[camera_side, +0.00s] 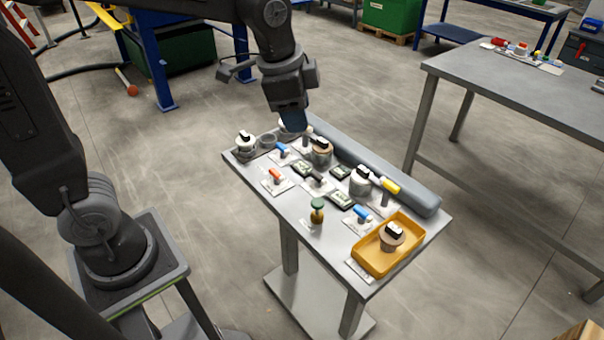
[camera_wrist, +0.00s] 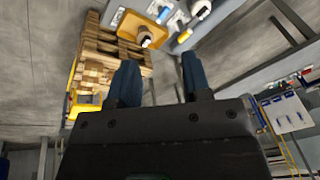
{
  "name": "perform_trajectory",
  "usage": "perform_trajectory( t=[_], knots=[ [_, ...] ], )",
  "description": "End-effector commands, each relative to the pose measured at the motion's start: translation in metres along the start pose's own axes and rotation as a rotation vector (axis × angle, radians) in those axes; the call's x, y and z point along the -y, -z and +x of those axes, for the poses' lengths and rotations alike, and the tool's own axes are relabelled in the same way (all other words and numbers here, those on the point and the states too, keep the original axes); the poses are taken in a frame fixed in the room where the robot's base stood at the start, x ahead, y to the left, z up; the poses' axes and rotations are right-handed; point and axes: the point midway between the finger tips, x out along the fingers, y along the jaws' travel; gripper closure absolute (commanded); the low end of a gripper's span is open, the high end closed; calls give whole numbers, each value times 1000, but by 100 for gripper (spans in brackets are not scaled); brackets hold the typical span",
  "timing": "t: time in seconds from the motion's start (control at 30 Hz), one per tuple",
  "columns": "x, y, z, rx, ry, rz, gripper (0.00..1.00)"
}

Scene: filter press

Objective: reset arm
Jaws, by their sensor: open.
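My gripper (camera_side: 293,121) hangs over the back left end of the small work table (camera_side: 240,162) in the side view. In the wrist view its two dark blue fingers (camera_wrist: 156,82) stand apart with nothing between them, so it is open and empty. The small table carries several small parts on white labels, such as an orange-handled one (camera_side: 275,175), a green-topped one (camera_side: 317,206) and a yellow-handled one (camera_side: 388,186). I cannot tell from the side view how far the fingertips are above the tabletop.
A yellow tray (camera_side: 366,263) holding a round brown and white part (camera_side: 392,236) sits at the table's front right end. A grey roll (camera_side: 380,172) lies along the back edge. A larger grey table (camera_side: 520,95) stands to the right. Stacked wooden pallets (camera_wrist: 98,62) show in the wrist view.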

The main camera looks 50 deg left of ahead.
Motion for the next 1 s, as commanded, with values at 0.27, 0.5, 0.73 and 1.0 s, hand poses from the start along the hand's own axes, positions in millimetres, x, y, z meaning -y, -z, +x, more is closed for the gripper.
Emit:
perform_trajectory(
  t=[0.27,0.5,0.73,1.0],
  knots=[
    [-39,-80,-38,-121,79,-435,55],
    [-63,-118,-38,-195,103,-673,55],
    [-68,-125,-36,-208,105,-722,55],
    [-67,-125,-36,-207,105,-719,55]
  ],
)
